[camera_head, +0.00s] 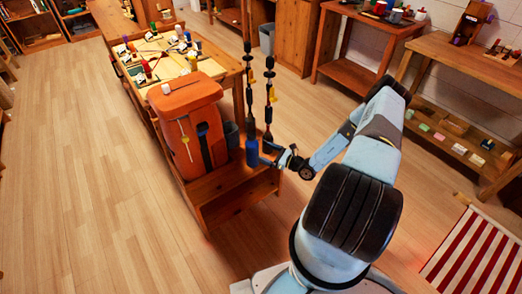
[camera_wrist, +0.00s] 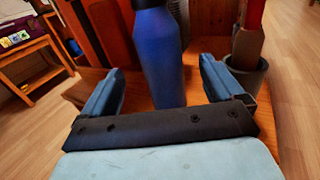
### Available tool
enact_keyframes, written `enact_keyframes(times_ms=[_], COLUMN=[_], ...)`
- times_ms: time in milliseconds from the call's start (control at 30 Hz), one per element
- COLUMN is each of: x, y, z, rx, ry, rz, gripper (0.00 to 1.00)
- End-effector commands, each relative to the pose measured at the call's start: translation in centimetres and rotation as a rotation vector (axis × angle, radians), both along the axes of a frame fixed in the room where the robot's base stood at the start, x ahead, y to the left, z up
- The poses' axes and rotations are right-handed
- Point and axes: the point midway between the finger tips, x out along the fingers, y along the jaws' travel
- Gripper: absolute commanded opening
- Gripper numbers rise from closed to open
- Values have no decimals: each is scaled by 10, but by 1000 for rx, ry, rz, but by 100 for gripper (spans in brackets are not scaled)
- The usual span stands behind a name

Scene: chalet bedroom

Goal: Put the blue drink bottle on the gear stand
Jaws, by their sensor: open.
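The blue drink bottle (camera_head: 252,152) stands upright on the wooden gear stand (camera_head: 238,205), near its right end, beside the ski poles. In the wrist view the bottle (camera_wrist: 167,55) rises between my two fingers, with its top out of frame. My gripper (camera_head: 266,152) is open around it; in the wrist view the gripper (camera_wrist: 158,72) shows a gap between each finger and the bottle. The bottle's base is partly hidden behind my gripper's dark palm edge. The stand's wooden top (camera_wrist: 195,92) shows around the bottle.
An orange backpack (camera_head: 190,125) fills the stand's left part. Two ski poles (camera_head: 268,95) stand close by the bottle; a grey cup (camera_wrist: 244,78) holds a reddish shaft at right. A cluttered table (camera_head: 165,60) is behind. A red-striped cloth (camera_head: 478,255) lies at right.

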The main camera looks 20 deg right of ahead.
Motion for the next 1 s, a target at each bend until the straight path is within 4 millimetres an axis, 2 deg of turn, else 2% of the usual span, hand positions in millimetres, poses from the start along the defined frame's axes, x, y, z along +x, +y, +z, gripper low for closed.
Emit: enact_keyframes(times_ms=[100, 300, 500, 667, 767, 1000], x=[-17, -37, -46, -46, -43, -34], y=[-17, -36, -44, -45, -45, -41], z=[0, 0, 0, 3, 16, 80], rx=[-1, 0, -1, -7, -34, -174], ry=[1, 0, 1, -4, -18, -87], rz=[-2, -1, 0, 10, 46, 239], gripper=[94, 94, 94, 94, 94, 94])
